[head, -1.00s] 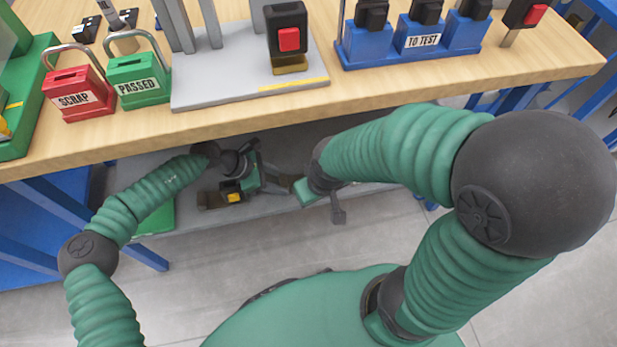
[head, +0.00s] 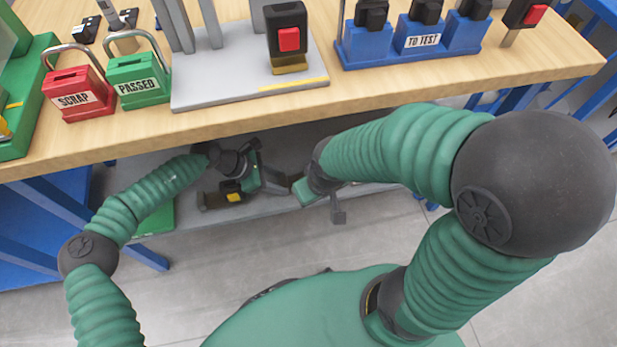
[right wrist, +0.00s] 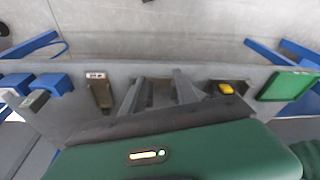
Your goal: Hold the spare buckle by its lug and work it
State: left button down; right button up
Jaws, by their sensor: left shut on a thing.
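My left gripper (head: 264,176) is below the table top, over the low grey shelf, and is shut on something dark. I take this to be the spare buckle, but its outline and lug are hard to make out against the gripper. My right gripper (head: 290,186) is close by on the right, facing it. In the right wrist view its two grey fingers (right wrist: 160,92) stand apart with bare shelf between them. A dark brown holder with a yellow block (head: 235,197) lies on the shelf just below my left gripper; the yellow block also shows in the right wrist view (right wrist: 227,87).
A green tray (right wrist: 290,85) lies on the shelf.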

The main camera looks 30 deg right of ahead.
jog(key=shift+c, duration=0.2)
dwell(0.3)
grip_shut()
dwell(1.5)
